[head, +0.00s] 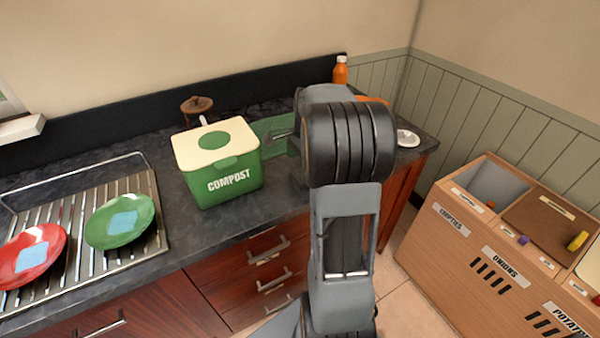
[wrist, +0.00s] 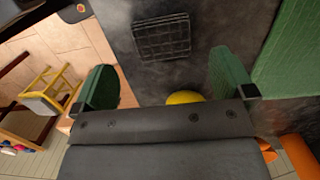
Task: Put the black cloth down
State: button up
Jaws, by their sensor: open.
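The black cloth (wrist: 161,37) shows in the wrist view as a dark square with a grid pattern. It appears to lie flat on the dark countertop (wrist: 205,22), beyond my fingertips. My gripper (wrist: 165,78) is open, its two green fingers wide apart with nothing held between them. The cloth is apart from both fingers. In the head view my arm covers much of that part of the counter (head: 280,205), and I cannot make out the cloth there.
A green compost bin (head: 228,173) with a cream lid stands left of my arm. A dish rack (head: 140,160) holds a green plate (head: 120,221) and a red plate (head: 30,254). An orange bottle (head: 340,71) stands at the back. A wooden bin unit (head: 445,245) is at right.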

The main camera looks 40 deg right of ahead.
notch_tip(320, 180, up, 5)
jog(key=s+a+r+n+t+h, duration=0.15)
jog(key=s+a+n, duration=0.25)
jog(key=a+n, duration=0.65)
jog(key=s+a+f+n+t, duration=0.2)
jog(key=s+a+f+n, duration=0.1)
jog(key=s+a+n, duration=0.5)
jog(key=a+n, duration=0.1)
jog(key=a, duration=0.1)
jog(key=shift+s+a, duration=0.2)
jog(key=shift+a, duration=0.1)
